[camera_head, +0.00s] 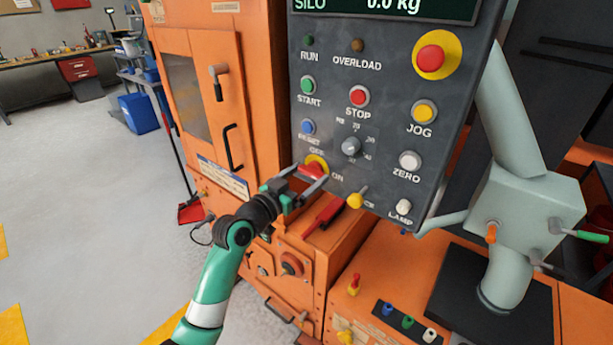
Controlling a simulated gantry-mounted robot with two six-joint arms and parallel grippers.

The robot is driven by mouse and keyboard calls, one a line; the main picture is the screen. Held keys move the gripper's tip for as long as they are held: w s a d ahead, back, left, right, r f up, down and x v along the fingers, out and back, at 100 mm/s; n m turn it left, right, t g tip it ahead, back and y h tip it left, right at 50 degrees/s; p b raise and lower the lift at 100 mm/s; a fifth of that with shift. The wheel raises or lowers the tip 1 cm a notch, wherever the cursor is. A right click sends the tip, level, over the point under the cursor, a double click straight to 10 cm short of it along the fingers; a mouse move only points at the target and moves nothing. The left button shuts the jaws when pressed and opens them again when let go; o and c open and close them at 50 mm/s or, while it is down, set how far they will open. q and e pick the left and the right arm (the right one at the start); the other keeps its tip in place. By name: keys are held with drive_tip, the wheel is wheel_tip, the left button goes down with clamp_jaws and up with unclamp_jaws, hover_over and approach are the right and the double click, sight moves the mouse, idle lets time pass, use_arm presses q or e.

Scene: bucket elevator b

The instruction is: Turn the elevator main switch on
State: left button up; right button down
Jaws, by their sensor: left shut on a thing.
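The main switch (316,164) is a red handle on a yellow round plate, low on the left of the grey control panel (385,130). "OFF" is printed above it and "ON" to its lower right. My left gripper (309,176) reaches up from below and is shut on the red handle. Its fingers cover part of the handle, so its exact angle is hard to tell. The RUN lamp (308,41) looks dark green. My right gripper is not in view.
Close around the switch are a blue reset button (308,127), a grey dial (351,147) and a yellow-tipped lever (356,199). An orange cabinet (258,80) with a door stands left of the panel. A grey pipe box (530,205) stands right.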

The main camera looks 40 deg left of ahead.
use_arm(q)
drive_tip(key=o, duration=1)
drive_tip(key=s+p, duration=0.3)
drive_tip(key=s, duration=0.8)
drive_tip(key=shift+s+d+p, duration=0.3)
drive_tip(key=shift+d, duration=0.15)
